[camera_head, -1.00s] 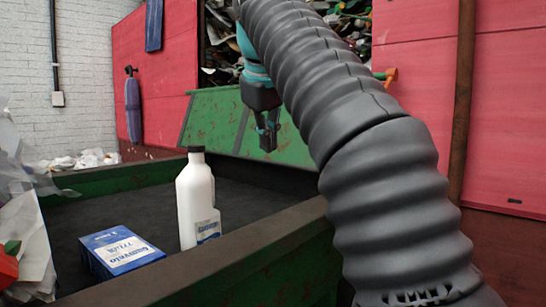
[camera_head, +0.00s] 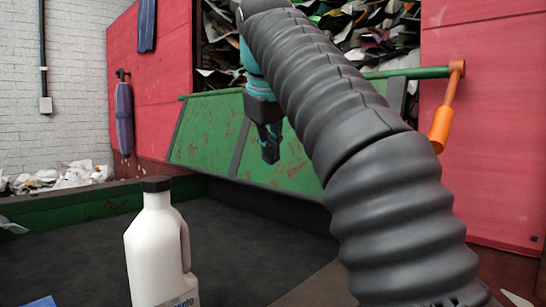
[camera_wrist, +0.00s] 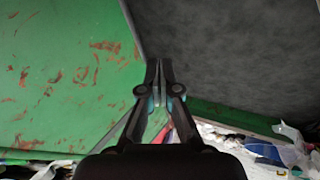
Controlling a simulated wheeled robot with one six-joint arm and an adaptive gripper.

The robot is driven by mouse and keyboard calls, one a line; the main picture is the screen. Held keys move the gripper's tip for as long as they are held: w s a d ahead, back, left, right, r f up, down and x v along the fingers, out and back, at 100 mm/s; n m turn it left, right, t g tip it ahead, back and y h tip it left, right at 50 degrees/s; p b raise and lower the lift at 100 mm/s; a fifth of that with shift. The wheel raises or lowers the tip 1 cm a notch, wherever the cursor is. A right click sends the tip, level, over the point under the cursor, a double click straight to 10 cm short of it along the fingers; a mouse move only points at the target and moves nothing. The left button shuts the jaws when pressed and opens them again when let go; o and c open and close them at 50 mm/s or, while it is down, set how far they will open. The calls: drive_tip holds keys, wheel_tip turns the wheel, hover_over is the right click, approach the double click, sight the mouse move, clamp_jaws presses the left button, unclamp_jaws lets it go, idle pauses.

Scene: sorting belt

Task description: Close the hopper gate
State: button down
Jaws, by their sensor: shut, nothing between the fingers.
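The hopper gate (camera_head: 210,132) is a green, rust-marked panel below the hopper mouth, sloping down toward the dark belt. A green bar (camera_head: 400,74) runs along its top to an orange handle (camera_head: 441,124) on the right, which hangs down against the red wall. My gripper (camera_head: 270,154) is shut and empty, pointing down in front of the panel. My arm hides part of the panel and bar. In the wrist view, the shut fingertips (camera_wrist: 159,64) show between the green panel (camera_wrist: 60,70) and the dark belt surface; contact cannot be told.
A white bottle (camera_head: 155,245) with a black cap stands on the belt (camera_head: 240,235) at the front. A blue box (camera_head: 40,302) barely shows at the bottom left. Mixed waste (camera_head: 340,25) fills the hopper mouth. White scraps (camera_head: 70,176) lie beyond the belt's green side wall.

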drive_tip(key=w+d+f+b, duration=0.2)
drive_tip(key=w+d+f, duration=0.1)
drive_tip(key=w+f, duration=0.4)
drive_tip(key=shift+w+d+f, duration=0.15)
drive_tip(key=shift+w+f, duration=0.1)
drive_tip(key=shift+f, duration=0.75)
